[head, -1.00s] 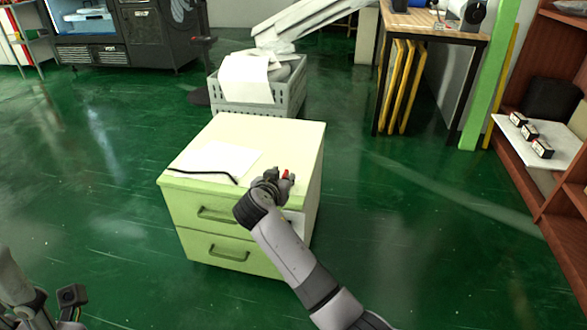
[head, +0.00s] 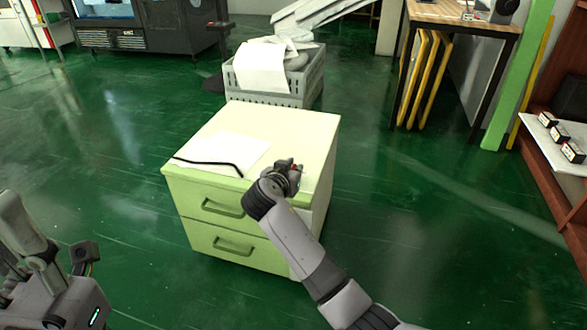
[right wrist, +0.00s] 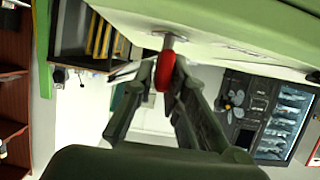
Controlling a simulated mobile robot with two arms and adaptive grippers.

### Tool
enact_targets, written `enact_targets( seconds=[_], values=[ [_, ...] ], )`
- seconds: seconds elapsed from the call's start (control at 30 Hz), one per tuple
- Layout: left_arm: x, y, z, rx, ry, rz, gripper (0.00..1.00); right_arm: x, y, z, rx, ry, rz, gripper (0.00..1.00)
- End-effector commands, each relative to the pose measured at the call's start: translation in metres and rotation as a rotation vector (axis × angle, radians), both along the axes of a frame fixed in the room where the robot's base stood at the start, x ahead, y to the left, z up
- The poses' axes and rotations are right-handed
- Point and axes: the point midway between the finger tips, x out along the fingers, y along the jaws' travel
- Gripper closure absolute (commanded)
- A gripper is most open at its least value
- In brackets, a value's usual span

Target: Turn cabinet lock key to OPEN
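The cabinet (head: 235,205) is a pale yellow-green two-drawer unit in the middle of the head view. In the right wrist view, its pale surface (right wrist: 225,40) runs across the top. A key with a red head (right wrist: 165,71) and a short metal shaft sticks out from that surface. My right gripper (right wrist: 166,78) has its two fingers on either side of the red head and appears shut on it. Lock markings are not readable. My left arm is at the lower left; its fingertips do not show.
White paper (head: 222,153) and a black curved strip (head: 207,165) lie on the cabinet top. A grey crate (head: 275,85) stands close behind. A shelf (head: 555,140) with small boxes is at the right. The green floor is open around the cabinet.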

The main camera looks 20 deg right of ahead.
Motion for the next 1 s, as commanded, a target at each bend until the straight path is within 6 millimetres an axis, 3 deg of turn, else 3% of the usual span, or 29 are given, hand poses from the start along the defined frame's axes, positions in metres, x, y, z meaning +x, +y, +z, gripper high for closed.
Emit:
enact_targets(
  seconds=[0.17, 0.7, 1.0],
  values=[
    [0.000, 0.000, 0.000, 0.000, 0.000, 0.000, 0.60, 0.000, 0.000, 0.000, 0.000, 0.000, 0.000, 1.00],
    [-0.002, 0.001, 0.006, -0.004, -0.001, -0.001, 0.60, -0.001, -0.001, 0.002, -0.002, 0.001, 0.031, 1.00],
    [-0.007, 0.004, -0.011, -0.010, 0.125, -0.005, 0.60, -0.001, -0.002, 0.005, -0.001, 0.003, 0.183, 1.00]
  ],
)
